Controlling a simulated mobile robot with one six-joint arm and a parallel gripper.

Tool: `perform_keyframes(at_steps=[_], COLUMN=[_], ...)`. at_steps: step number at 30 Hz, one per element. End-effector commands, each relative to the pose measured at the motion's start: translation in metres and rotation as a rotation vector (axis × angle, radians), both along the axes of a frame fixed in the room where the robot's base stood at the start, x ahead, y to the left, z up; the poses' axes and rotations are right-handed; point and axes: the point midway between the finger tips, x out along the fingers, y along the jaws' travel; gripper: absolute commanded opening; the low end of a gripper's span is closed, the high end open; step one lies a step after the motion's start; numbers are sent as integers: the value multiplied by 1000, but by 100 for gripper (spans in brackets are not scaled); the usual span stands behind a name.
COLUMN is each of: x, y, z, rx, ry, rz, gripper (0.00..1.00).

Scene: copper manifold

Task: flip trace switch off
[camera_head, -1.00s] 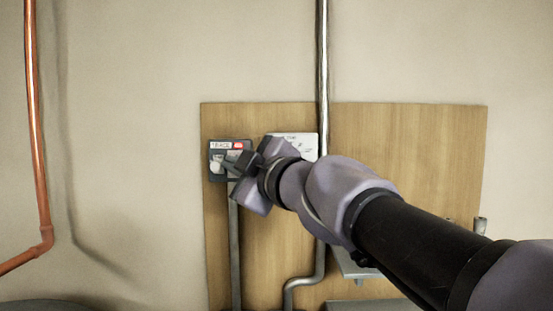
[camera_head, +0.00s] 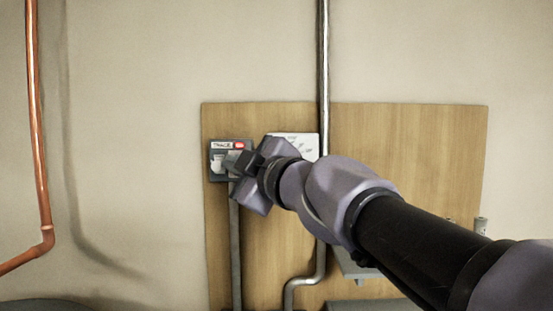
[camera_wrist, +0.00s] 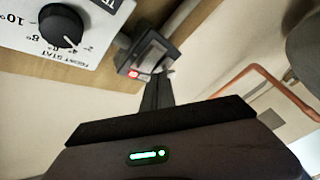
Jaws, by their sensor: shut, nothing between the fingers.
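The trace switch box (camera_head: 217,172) is a small dark box with a "TRACE" label and a red lamp, on the left of the wooden board. A pale switch shows on its left part, and its right part is hidden by my gripper. My gripper (camera_head: 236,161) is shut and empty, its fingertips at the front of the box. The switch box (camera_wrist: 147,55) also shows in the wrist view, with the red lamp near the fingertips of my gripper (camera_wrist: 158,78). I cannot tell whether the fingers touch the switch.
A white frost stat plate (camera_wrist: 75,35) with a black dial (camera_wrist: 61,27) is beside the box. A steel pipe (camera_head: 322,70) runs down the wooden board (camera_head: 410,150). A copper pipe (camera_head: 37,130) is on the wall at left. A small shelf (camera_head: 355,265) is under my arm.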

Motion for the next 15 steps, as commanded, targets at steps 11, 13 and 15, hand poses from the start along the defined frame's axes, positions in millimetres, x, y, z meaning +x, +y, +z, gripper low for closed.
perform_keyframes(at_steps=[11,13,15], x=[1,2,5], y=[0,0,0], z=[0,1,2], rx=[0,-1,1], ry=[0,0,1], rz=[0,1,0], gripper=[0,0,0])
